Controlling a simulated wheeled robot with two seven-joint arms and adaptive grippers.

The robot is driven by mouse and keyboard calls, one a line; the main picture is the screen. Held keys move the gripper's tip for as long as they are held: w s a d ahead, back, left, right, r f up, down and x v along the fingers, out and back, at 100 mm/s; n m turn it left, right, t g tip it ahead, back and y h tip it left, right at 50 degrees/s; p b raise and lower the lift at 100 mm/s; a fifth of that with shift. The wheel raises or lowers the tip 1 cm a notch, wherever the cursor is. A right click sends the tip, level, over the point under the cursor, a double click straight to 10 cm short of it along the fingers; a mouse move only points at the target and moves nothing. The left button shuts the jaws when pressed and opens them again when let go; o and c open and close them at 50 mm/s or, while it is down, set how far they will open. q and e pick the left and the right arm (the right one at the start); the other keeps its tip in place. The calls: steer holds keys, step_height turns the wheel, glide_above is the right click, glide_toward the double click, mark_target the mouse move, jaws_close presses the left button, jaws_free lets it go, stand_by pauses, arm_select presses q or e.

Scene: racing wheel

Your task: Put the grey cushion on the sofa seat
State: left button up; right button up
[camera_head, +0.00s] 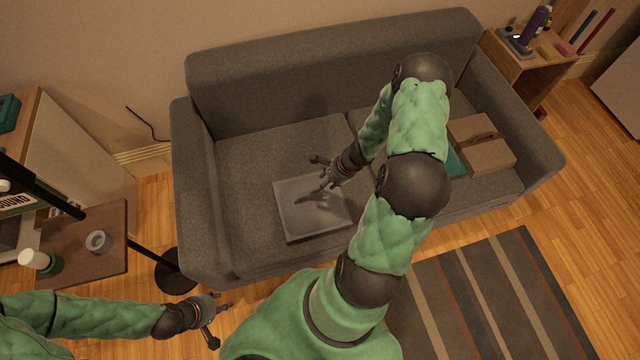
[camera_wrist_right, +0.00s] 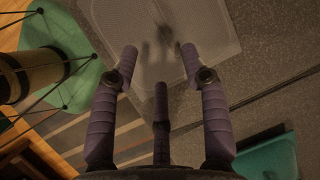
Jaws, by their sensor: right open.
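The grey cushion (camera_head: 293,220) is a flat, pale square lying on the left part of the sofa seat, near its front edge. The grey sofa (camera_head: 262,150) fills the middle of the head view. My right gripper (camera_head: 325,173) is open over the cushion's far right part, pointing down at it. In the right wrist view the cushion (camera_wrist_right: 215,35) lies beyond the spread fingers, with nothing between them. I cannot tell whether the fingertips touch it. My left gripper (camera_head: 221,324) is open and empty over the floor in front of the sofa's left end.
A cardboard box (camera_head: 482,147) and a teal item (camera_head: 456,162) lie on the right of the seat. A small side table (camera_head: 112,245) with a mug (camera_head: 96,241) stands at left, beside a black lamp base (camera_head: 175,272). A striped rug (camera_head: 490,290) covers the floor at front right.

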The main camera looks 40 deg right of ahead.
steer(key=shift+s+r, duration=0.1)
steer(key=shift+r, duration=0.05)
steer(key=s+a+f+n+g, duration=0.1)
steer(key=s+a+n, duration=0.1)
steer(key=a+n, duration=0.8)
steer(key=s+a+n+g+y, duration=0.1)
steer(key=a+n, duration=0.9)
steer(key=a, duration=1)
steer(key=shift+s+a+f+n+g, duration=0.4)
steer(key=shift+s+g, duration=0.4)
steer(key=shift+s, duration=0.35)
steer(key=shift+d, duration=0.1)
